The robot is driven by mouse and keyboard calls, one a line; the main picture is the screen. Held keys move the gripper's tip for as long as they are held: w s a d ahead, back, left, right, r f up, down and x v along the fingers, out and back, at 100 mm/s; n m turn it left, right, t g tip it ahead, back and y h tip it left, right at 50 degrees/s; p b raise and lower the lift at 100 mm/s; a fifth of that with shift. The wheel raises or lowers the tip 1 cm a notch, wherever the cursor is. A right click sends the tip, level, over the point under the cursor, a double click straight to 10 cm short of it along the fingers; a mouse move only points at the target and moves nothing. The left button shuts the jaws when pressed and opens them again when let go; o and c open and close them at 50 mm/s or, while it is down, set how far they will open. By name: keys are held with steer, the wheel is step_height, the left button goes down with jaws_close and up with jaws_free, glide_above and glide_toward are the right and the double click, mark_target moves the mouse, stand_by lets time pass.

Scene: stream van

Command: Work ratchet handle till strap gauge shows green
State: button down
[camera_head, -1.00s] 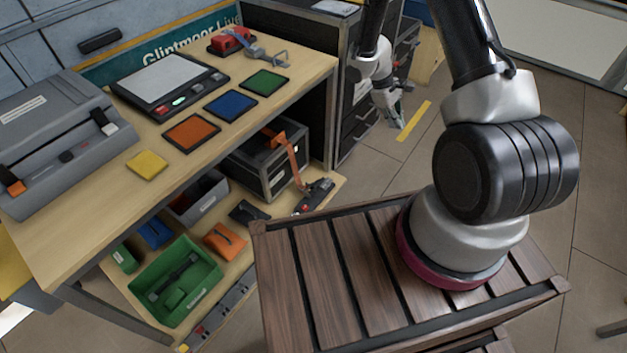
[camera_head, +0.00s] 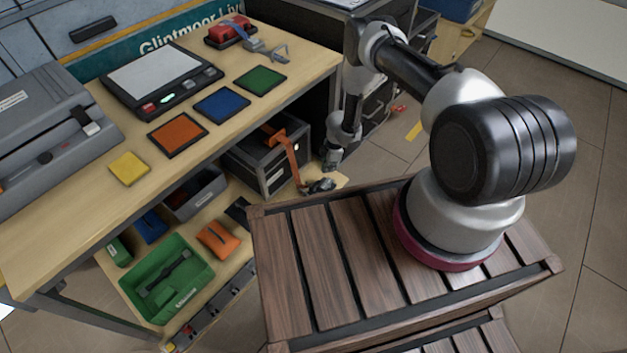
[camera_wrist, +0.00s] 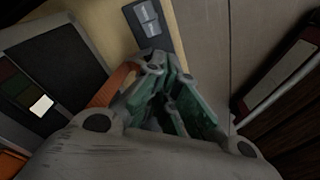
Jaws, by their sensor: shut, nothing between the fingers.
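The orange strap (camera_head: 291,160) runs down the front of a dark case on the lower shelf to a dark ratchet (camera_head: 320,186) at the shelf's right end. My gripper (camera_head: 331,166) is just above the ratchet, pointing down, fingers closed and empty. In the wrist view my gripper (camera_wrist: 168,78) has green finger pads, and the strap (camera_wrist: 114,84) passes left of them. A grey metal part shows at the fingertips; I cannot tell whether they touch the handle. A panel with dim red and green squares and one bright pale square (camera_wrist: 42,106) is at left; no green is lit.
The dark case (camera_head: 262,165) stands left of the ratchet. The bench top (camera_head: 110,210) overhangs the shelf. A green bin (camera_head: 203,280) and an orange pouch (camera_head: 218,238) lie farther left. Open floor (camera_head: 390,150) is to the right. A slatted wooden crate (camera_head: 322,262) is in front.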

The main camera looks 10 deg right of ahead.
mark_target(318, 181)
steer(key=a, duration=0.1)
steer(key=a+y, duration=0.1)
steer(key=a, duration=0.1)
steer(key=shift+s+a+r+n, duration=0.15)
steer(key=shift+a+r+n, duration=0.05)
steer(key=shift+r+n, duration=0.15)
steer(key=shift+x, duration=3.3)
steer(key=shift+s+a+f, duration=0.1)
steer(key=shift+a+f, duration=0.1)
steer(key=shift+a, duration=0.05)
steer(key=shift+d+f, duration=0.15)
steer(key=shift+f, duration=2.05)
steer(key=shift+d, duration=0.1)
